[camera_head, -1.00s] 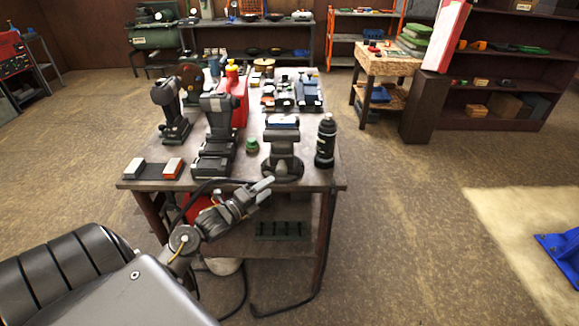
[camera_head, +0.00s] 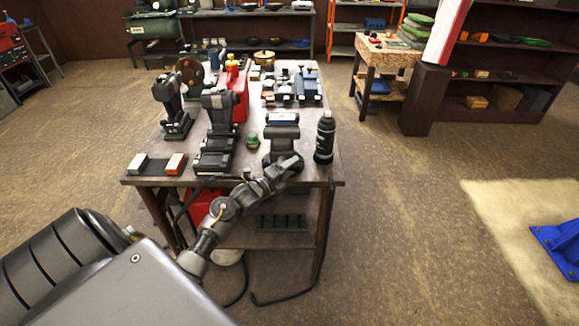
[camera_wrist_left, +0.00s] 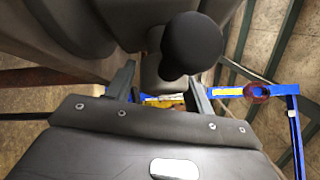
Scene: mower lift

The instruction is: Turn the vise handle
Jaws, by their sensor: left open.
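The grey vise (camera_head: 283,133) with a blue-topped jaw stands at the front edge of the workbench. My left gripper (camera_head: 290,163) is at its front, close against the lower part, and hides some of it. In the left wrist view the vise body (camera_wrist_left: 105,25) fills the top, and a round black knob (camera_wrist_left: 192,42), which looks like the end of the vise handle, sticks out towards me. The fingers of my left gripper (camera_wrist_left: 160,88) are apart just below the knob, with a grey part of the vise showing behind them. I cannot tell whether they touch it.
A cable (camera_head: 285,300) lies on the floor in front.

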